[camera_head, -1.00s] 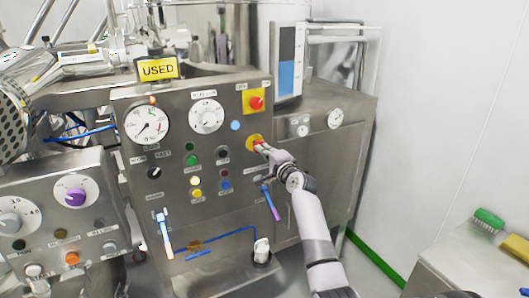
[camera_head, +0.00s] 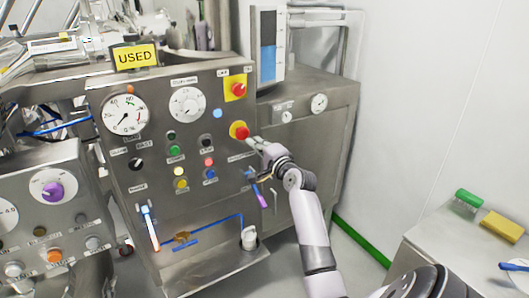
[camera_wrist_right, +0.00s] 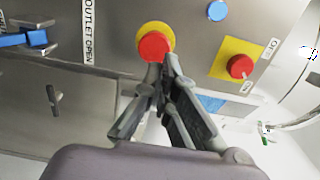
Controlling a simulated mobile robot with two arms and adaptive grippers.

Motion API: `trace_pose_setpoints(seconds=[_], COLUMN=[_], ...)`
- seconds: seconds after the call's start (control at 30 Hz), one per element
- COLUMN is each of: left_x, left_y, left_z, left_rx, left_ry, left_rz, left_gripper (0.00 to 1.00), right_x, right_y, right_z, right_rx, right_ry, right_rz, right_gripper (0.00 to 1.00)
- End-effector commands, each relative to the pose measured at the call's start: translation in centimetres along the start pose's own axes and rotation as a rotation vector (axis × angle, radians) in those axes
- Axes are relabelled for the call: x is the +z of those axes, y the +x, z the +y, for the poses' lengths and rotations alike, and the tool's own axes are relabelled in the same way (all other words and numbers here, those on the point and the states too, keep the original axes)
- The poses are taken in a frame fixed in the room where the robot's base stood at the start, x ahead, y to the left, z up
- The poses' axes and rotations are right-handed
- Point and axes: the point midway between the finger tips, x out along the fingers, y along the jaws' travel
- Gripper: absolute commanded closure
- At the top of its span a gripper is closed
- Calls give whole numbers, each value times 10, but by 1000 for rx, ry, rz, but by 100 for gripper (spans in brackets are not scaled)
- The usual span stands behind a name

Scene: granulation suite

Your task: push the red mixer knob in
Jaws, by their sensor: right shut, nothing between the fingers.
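A red knob (camera_head: 241,132) on a round yellow plate sits on the steel control panel, and it also shows in the wrist view (camera_wrist_right: 154,46). A second red knob (camera_head: 239,90) on a square yellow plate is above it, and it shows to the right in the wrist view (camera_wrist_right: 240,66). I cannot read which label names the mixer. My right gripper (camera_head: 252,143) is shut and empty, with its tips just below and right of the round-plate knob. In the wrist view the fingertips (camera_wrist_right: 163,66) overlap its lower edge; contact is unclear. My left gripper is out of view.
The panel also has a white gauge (camera_head: 125,114), a dial (camera_head: 187,104) and several small coloured buttons. A purple-handled lever (camera_head: 261,196) hangs below my right gripper. A side table (camera_head: 440,245) with a green brush (camera_head: 468,199) stands at the right.

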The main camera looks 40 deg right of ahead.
Motion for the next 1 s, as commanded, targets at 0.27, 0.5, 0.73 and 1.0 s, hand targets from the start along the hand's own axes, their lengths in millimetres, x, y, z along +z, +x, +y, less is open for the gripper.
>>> trace_pose_setpoints(seconds=[0.27, 0.5, 0.73, 1.0], left_x=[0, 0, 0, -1], left_y=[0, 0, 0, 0], left_z=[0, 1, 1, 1], left_rx=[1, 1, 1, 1], left_ry=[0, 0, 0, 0], left_rz=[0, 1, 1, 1], left_gripper=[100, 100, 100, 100], right_x=[0, 0, 0, 0], right_y=[-45, -56, -56, -56], right_z=[1, 0, 0, 0], right_rx=[3, 3, 3, 3], right_ry=[0, 0, 0, 0], right_rz=[0, -1, -1, -1], right_gripper=[100, 100, 100, 100])
